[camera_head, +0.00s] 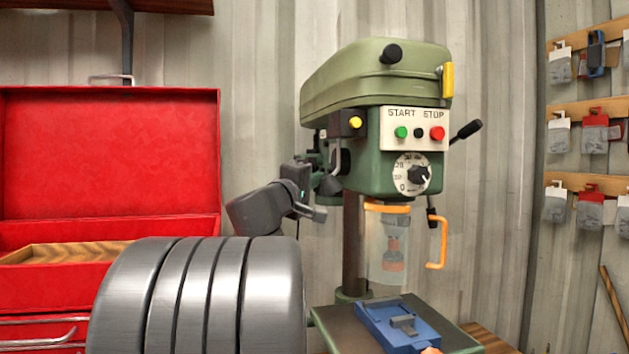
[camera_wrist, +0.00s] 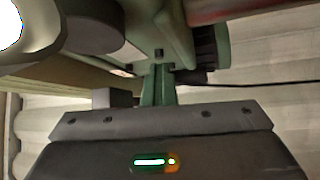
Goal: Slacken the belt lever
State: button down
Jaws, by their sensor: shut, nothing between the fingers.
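The green drill press (camera_head: 375,95) stands right of centre in the head view, with its belt cover closed. My gripper (camera_head: 303,172) is at the left side of its head, close to small dark and green parts there. In the wrist view my gripper (camera_wrist: 160,70) is shut with its fingers together and nothing seen between them. The fingertips are close to the green underside of the machine, and I cannot tell if they touch it. I cannot pick out the belt lever for certain; it may be hidden behind my gripper or the head.
A yellow handle (camera_head: 447,80) and a black-knobbed feed lever (camera_head: 466,131) are on the right side. A blue vise (camera_head: 398,327) lies on the drill table. An open red toolbox (camera_head: 108,155) is at left. A black cable (camera_wrist: 265,84) runs across the wrist view.

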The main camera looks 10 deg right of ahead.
dwell(0.4)
jog(key=c, duration=1.3)
grip_release()
jog(key=shift+r, duration=0.1)
jog(key=shift+s+r+b+v, duration=0.1)
jog(key=shift+r+b+v, duration=0.5)
jog(key=shift+v, duration=2)
jog(key=shift+s+r+b+v, duration=0.1)
jog(key=shift+r+b+v, duration=0.45)
jog(key=shift+v, duration=2.05)
jog(key=shift+s+r+b+v, duration=0.2)
jog(key=shift+b+v, duration=0.7)
jog(key=shift+v, duration=1.75)
jog(key=shift+w, duration=0.1)
